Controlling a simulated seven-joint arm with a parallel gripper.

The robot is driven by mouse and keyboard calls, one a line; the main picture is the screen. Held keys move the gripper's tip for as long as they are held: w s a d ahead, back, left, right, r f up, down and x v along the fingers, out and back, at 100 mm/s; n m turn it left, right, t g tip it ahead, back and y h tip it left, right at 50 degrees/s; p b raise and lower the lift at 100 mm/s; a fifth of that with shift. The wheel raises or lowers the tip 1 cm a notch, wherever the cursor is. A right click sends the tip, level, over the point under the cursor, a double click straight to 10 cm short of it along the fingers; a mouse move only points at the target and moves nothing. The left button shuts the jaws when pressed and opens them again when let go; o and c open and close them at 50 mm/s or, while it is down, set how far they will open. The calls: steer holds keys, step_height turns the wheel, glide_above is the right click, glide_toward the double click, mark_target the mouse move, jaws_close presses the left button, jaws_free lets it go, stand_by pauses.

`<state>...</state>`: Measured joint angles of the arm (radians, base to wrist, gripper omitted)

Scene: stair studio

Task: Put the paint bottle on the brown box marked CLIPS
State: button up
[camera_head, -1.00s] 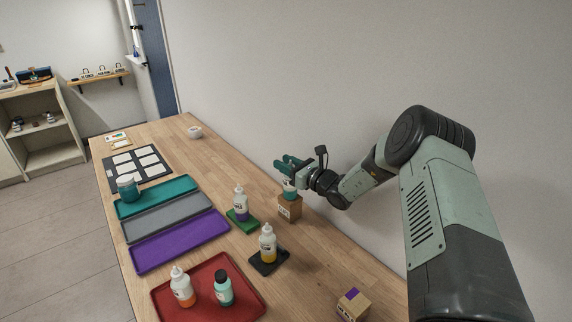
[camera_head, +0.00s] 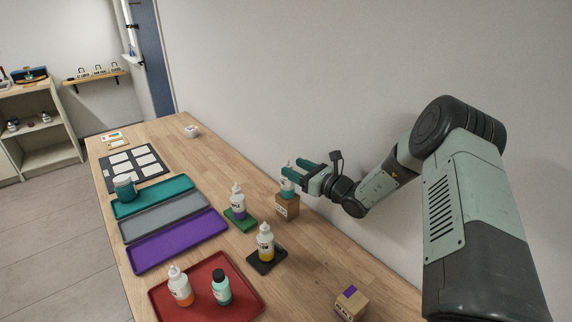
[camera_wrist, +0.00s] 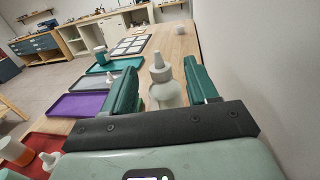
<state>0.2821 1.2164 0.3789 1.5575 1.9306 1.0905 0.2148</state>
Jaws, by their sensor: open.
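The box has a pale label too small to read. My gripper (camera_head: 294,172) is open at the height of the bottle, just to its right and partly in front of it. In the wrist view the bottle (camera_wrist: 166,92) shows upright between the two teal fingers, with a visible gap to each finger. Its base and the box are hidden there by my gripper.
Another brown box (camera_head: 351,303) with a purple mark is at the table's front right. A purple-labelled bottle (camera_head: 238,203) on a green pad and a yellow bottle (camera_head: 265,243) on a black pad stand nearby. A red tray (camera_head: 243,305) holds two bottles. The wall runs close behind.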

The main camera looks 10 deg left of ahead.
steer(key=v, duration=0.6)
steer(key=shift+d, duration=0.15)
steer(key=shift+s, duration=0.15)
